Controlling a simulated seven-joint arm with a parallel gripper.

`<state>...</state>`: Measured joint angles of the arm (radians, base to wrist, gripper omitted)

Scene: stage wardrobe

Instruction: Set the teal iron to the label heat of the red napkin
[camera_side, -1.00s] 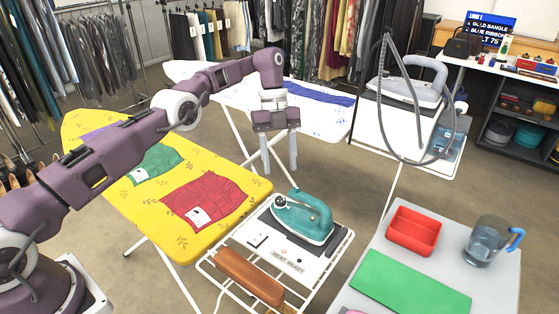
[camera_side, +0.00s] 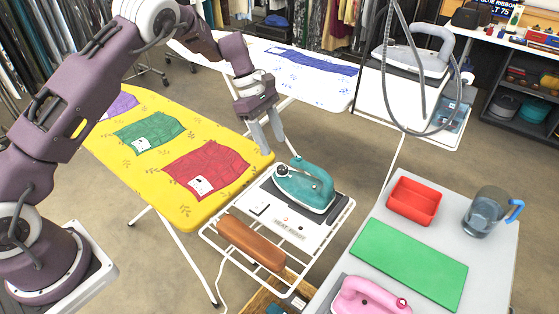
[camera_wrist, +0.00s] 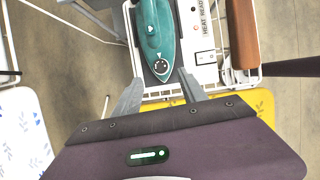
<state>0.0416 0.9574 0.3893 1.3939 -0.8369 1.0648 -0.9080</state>
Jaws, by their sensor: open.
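The teal iron (camera_side: 304,186) rests on a white control plate on a wire rack at the end of the yellow ironing board. Its round dark dial (camera_wrist: 160,66) faces up in the wrist view; the setting is too small to read. The red napkin (camera_side: 207,168) lies flat on the yellow board with a white label (camera_side: 201,185) at its near corner; the label's marks are unreadable. My gripper (camera_side: 268,147) is open and empty, above the board's right end, just left of and behind the iron. In the wrist view its fingers (camera_wrist: 160,92) flank the dial end, apart from it.
A green napkin (camera_side: 149,132) and a purple one (camera_side: 118,104) lie further along the yellow board (camera_side: 150,175). A brown wooden block (camera_side: 250,243) lies on the rack. A grey table holds a red tray (camera_side: 414,200), green mat (camera_side: 408,264), jug (camera_side: 487,212) and pink iron (camera_side: 368,297).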

